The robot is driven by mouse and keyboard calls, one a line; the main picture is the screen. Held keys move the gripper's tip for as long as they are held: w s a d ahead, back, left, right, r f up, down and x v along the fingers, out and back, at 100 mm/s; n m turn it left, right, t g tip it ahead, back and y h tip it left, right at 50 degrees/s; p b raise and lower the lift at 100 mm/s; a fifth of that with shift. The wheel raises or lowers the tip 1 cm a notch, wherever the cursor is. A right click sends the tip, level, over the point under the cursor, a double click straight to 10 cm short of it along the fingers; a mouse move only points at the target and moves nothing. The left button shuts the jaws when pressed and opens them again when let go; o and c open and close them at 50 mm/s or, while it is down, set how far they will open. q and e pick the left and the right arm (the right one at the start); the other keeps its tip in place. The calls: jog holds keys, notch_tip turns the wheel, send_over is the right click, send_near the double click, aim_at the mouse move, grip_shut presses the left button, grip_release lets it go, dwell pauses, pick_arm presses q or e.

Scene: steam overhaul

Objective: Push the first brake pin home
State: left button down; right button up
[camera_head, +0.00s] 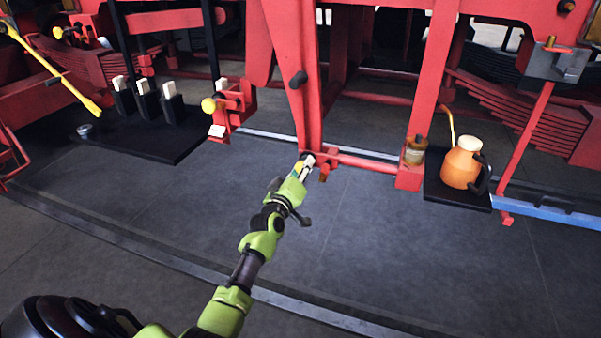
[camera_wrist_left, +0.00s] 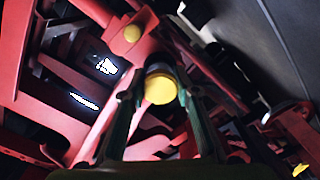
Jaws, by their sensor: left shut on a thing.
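My left gripper (camera_head: 304,165) is at the lower end of a red hanging brake hanger (camera_head: 304,100), by a small red bracket. It is shut on a brake pin with a round yellow head (camera_wrist_left: 160,89). In the left wrist view the pin head sits between the two dark fingers (camera_wrist_left: 160,97), facing the camera, with a grey shank or collar behind it. How deep the pin sits in the bracket is hidden. Another yellow-headed part (camera_head: 208,105) shows on a red bracket to the left. My right gripper is not in view.
An orange oil can (camera_head: 461,163) stands on a black mat at the right, near a small brown container (camera_head: 415,150). A black tray (camera_head: 180,150) with several white-topped posts lies at the left. A red cross rod (camera_head: 365,164) runs right of the gripper. The floor in front is clear.

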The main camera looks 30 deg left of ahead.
pick_arm(q)
jog(key=shift+r, duration=0.15)
jog(key=c, duration=1.5)
grip_release()
jog(key=shift+w, duration=0.1)
jog(key=shift+w+f, duration=0.1)
jog(key=shift+f, duration=0.1)
jog(key=v, duration=1.2)
jog(key=shift+r, duration=0.1)
